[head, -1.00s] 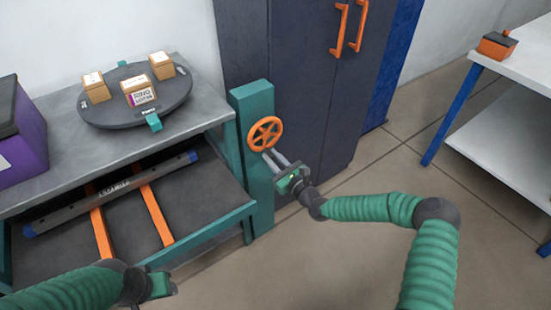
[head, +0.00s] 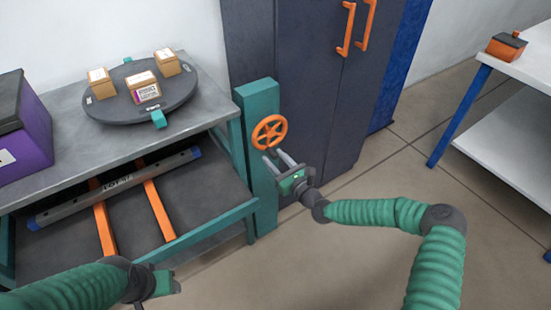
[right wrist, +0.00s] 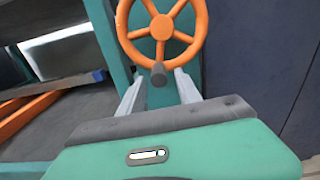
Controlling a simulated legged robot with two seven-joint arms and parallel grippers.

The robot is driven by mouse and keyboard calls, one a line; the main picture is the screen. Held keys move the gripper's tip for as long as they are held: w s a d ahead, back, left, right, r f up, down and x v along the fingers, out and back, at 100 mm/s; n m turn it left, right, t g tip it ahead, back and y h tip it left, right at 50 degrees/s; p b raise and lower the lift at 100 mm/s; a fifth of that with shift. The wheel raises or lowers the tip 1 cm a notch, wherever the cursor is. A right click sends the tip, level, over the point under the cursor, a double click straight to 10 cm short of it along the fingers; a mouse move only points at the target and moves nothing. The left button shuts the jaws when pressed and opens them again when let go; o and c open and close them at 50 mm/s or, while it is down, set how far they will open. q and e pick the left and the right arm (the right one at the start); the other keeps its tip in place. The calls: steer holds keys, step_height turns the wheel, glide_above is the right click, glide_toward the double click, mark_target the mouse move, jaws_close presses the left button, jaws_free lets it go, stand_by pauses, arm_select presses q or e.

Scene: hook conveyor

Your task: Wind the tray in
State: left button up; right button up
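An orange spoked handwheel (head: 269,132) is mounted on a teal post (head: 257,165). In the right wrist view the wheel (right wrist: 160,32) has a dark knob (right wrist: 158,74) at its lower rim. My right gripper (head: 273,154) is at the wheel's lower edge. Its two fingers are apart, with the knob between their tips; I cannot tell whether they touch it. The dark tray (head: 205,195) sits low under the grey bench top and sticks out at the front. My left gripper (head: 165,284) is at the lower left, its fingers mostly hidden.
A grey bar (head: 115,187) with blue ends lies across two orange strips (head: 159,209) in the tray area. On the bench a dark turntable (head: 115,110) carries three small boxes, beside a purple bin (head: 30,130). A dark cabinet (head: 310,95) stands behind the post. A white table is at right.

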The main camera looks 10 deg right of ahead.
steer(key=shift+r, duration=0.15)
steer(key=shift+s+d, duration=0.1)
steer(key=shift+s, duration=0.1)
steer(key=p+v, duration=0.2)
steer(key=v, duration=1.4)
steer(key=shift+s+d, duration=0.15)
steer(key=shift+f, duration=0.25)
